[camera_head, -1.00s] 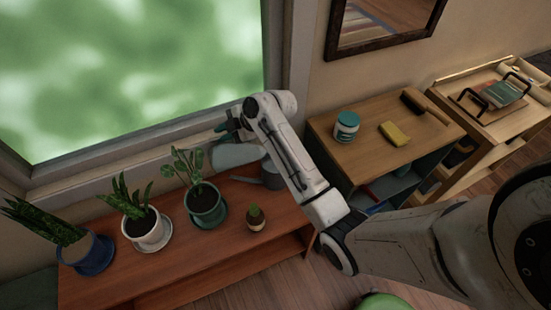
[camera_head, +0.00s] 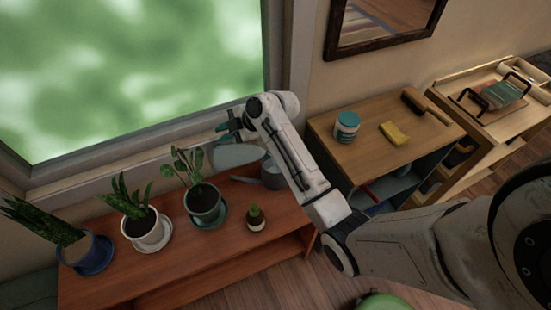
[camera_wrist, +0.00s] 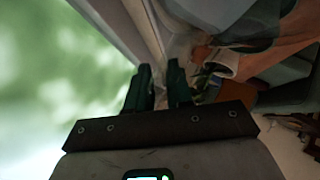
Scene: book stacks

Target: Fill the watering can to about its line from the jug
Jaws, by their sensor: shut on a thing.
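The jug (camera_head: 238,155) is a pale, see-through grey vessel, tilted above the bench by the window. My gripper (camera_head: 229,132), with dark teal fingers, is shut on it at its upper left. The watering can (camera_head: 272,178) is grey and stands on the bench just right of and below the jug, partly behind my arm. In the wrist view my fingers (camera_wrist: 160,84) point up the picture and the jug (camera_wrist: 215,12) shows as a pale shape beyond them. The can's fill line and any water cannot be made out.
A green-potted plant (camera_head: 205,203), a white-potted plant (camera_head: 148,231), a blue-potted snake plant (camera_head: 92,256) and a small cactus (camera_head: 255,218) stand on the reddish bench (camera_head: 215,262). A shelf (camera_head: 370,155) right of my arm holds a jar (camera_head: 346,127) and sponge (camera_head: 394,133).

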